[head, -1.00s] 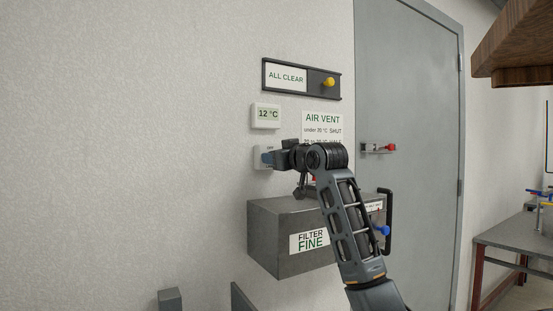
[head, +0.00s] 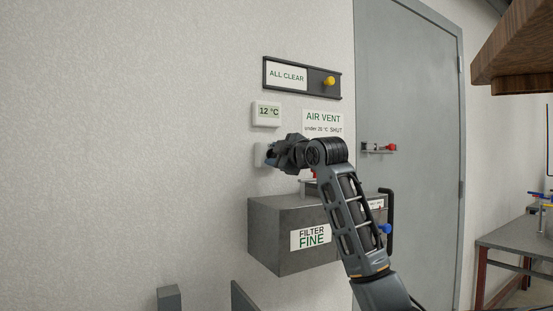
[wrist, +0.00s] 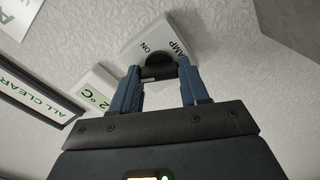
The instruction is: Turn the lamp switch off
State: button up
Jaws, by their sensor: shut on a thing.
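The lamp switch is a white wall plate (head: 260,156), mostly hidden behind my gripper (head: 270,153) in the head view. In the wrist view the plate (wrist: 188,30) shows the words ON and LAMP and a dark round knob (wrist: 158,58). My gripper (wrist: 160,76) has its blue fingers on either side of the knob and is shut on it. The knob's exact setting is hard to make out.
A thermometer (head: 266,113) reading 12 °C and an ALL CLEAR sign with a yellow knob (head: 328,81) are above. A grey filter box (head: 270,220) juts out below. A grey door (head: 410,100) stands to the right.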

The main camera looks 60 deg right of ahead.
jog(key=n, duration=0.2)
jog(key=n+b, duration=0.1)
jog(key=n, duration=0.2)
jog(key=shift+a+f+b, duration=0.1)
jog(key=shift+f+b, duration=0.1)
jog(key=shift+b, duration=0.1)
jog(key=shift+n, duration=0.3)
jog(key=o, duration=1.1)
jog(key=shift+c, duration=0.2)
jog(key=shift+s, duration=0.1)
jog(key=v, duration=0.7)
jog(key=shift+s+b, duration=0.25)
jog(key=shift+b, duration=0.2)
jog(key=shift+a+r, duration=0.1)
jog(key=shift+a, duration=0.05)
